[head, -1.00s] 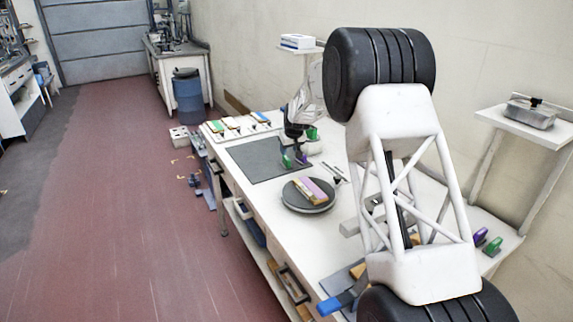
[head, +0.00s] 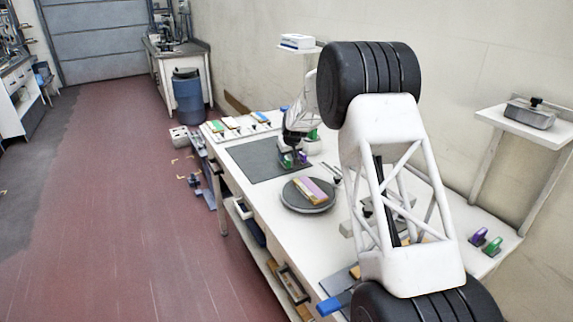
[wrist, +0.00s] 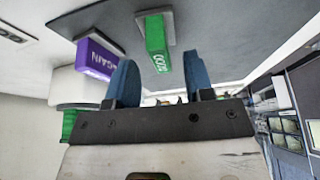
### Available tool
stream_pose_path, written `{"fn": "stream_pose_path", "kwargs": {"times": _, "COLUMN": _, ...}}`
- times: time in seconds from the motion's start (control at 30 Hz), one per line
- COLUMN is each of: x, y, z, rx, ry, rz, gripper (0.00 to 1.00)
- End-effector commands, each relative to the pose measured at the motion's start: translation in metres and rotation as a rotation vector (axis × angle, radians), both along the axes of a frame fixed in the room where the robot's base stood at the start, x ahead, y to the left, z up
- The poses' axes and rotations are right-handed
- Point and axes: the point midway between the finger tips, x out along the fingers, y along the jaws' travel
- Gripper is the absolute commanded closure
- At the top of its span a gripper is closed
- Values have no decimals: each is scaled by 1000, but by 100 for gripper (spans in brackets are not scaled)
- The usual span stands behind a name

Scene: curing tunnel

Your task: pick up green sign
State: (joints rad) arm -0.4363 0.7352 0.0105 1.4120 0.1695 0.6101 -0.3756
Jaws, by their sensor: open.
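The green sign, lettered "GOOD", stands on a grey base on the dark mat; it shows in the wrist view (wrist: 157,42) and in the head view (head: 286,161). A purple sign (wrist: 98,58), lettered "AGAIN", is beside it, and also shows in the head view (head: 302,158). My gripper (wrist: 160,66) is open, with two blue fingers and nothing held. My arm partly hides this spot in the head view.
A round dark turntable (head: 308,204) with a pink and yellow block stands nearer on the white bench (head: 262,208). Another purple sign (head: 478,237) and green sign (head: 493,247) stand at the right. Another green piece (wrist: 69,124) is left of the fingers. Wall shelves flank my arm.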

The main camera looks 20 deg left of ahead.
Motion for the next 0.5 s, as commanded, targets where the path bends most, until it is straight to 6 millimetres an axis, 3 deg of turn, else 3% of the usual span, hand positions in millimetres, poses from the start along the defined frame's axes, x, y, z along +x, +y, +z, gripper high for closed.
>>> {"fn": "stream_pose_path", "kwargs": {"times": 0.2, "x": 6, "y": 5, "z": -19, "rx": 0, "ry": 0, "rz": 0, "gripper": 52}}
{"fn": "stream_pose_path", "kwargs": {"times": 0.5, "x": 8, "y": 8, "z": -28, "rx": 1, "ry": -1, "rz": 0, "gripper": 52}}
